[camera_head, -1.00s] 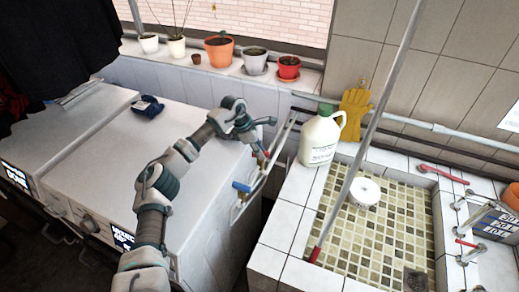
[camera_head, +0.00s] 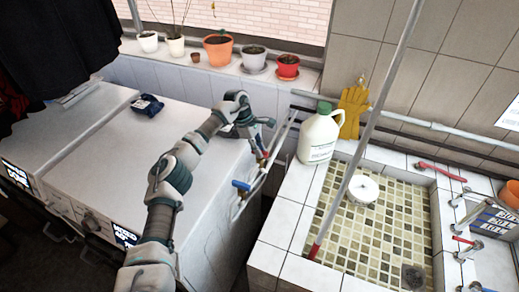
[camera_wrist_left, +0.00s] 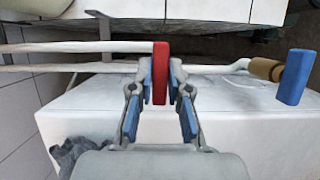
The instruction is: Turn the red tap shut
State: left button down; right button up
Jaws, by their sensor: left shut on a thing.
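The red tap (camera_wrist_left: 160,72) is a flat red handle on a pale pipe in the left wrist view. It stands upright in the picture, between the blue pads of my left gripper (camera_wrist_left: 161,80), which is shut on it. In the head view my left gripper (camera_head: 262,152) is at the pipes beside the white machine, and the red handle is mostly hidden there. My right gripper is not in view.
A blue tap (camera_head: 241,185) sits nearby on the same pipework and also shows in the left wrist view (camera_wrist_left: 295,77). White machines (camera_head: 170,150) stand left; a tiled sink (camera_head: 290,215) with a white jug (camera_head: 318,138) is right. A pole (camera_head: 365,140) slants over the sink.

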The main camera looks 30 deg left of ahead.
pick_arm(q)
jog(key=shift+a, duration=0.1)
jog(key=c, duration=1.2)
grip_release()
jog(key=shift+o, duration=0.4)
jog(key=shift+w+a, duration=0.1)
jog(key=shift+a+r, duration=0.15)
jog(key=shift+r, duration=0.15)
jog(key=v, duration=1.1)
jog(key=shift+a, duration=0.2)
jog(key=shift+w, duration=0.1)
